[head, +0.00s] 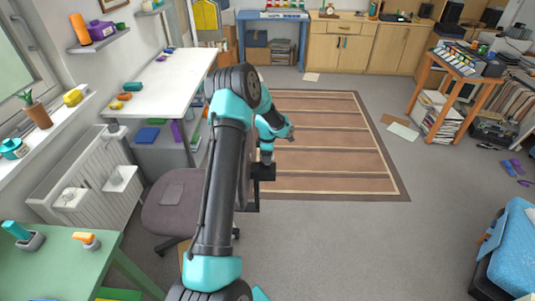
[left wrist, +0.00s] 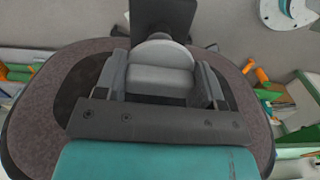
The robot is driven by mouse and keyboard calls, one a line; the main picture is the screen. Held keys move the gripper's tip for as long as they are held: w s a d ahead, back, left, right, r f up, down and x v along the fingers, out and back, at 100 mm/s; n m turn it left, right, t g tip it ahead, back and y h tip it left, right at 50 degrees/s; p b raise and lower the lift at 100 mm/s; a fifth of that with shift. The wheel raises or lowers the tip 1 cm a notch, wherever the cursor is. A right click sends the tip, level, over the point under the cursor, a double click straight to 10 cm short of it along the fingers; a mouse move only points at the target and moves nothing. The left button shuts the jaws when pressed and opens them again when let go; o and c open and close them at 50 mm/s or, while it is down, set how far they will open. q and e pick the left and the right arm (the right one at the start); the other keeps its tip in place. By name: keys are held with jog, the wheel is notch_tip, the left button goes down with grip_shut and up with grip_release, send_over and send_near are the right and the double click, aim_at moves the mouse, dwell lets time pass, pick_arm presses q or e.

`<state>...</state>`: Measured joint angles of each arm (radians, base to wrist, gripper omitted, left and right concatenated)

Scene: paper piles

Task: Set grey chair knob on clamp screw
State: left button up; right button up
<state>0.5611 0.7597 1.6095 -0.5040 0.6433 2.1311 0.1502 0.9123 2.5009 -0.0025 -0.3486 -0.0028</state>
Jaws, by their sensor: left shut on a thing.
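My left gripper (head: 263,172) is low beside the dark backrest of an office chair, partly hidden behind my own arm. In the left wrist view the gripper (left wrist: 160,72) is shut on a light grey, rounded piece, which looks like the grey chair knob (left wrist: 160,80). The chair's mauve-brown padded part (left wrist: 45,115) spreads behind the jaws. A black bracket-like part (left wrist: 163,15) lies just beyond the knob. I cannot make out the clamp screw, nor whether the knob touches anything. My right gripper is in neither view.
The chair's seat (head: 170,200) is left of my arm. A green table (head: 60,260) stands at front left, a white desk (head: 165,85) behind it. A striped rug (head: 330,150) and open floor lie to the right. A blue-covered box (head: 515,250) is at far right.

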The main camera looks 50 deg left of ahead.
pick_arm(q)
jog(key=shift+f, duration=0.85)
jog(key=shift+c, duration=0.4)
jog(key=o, duration=1.2)
jog(key=shift+r, duration=5)
jog(key=shift+r, duration=0.1)
jog(key=shift+r, duration=4.9)
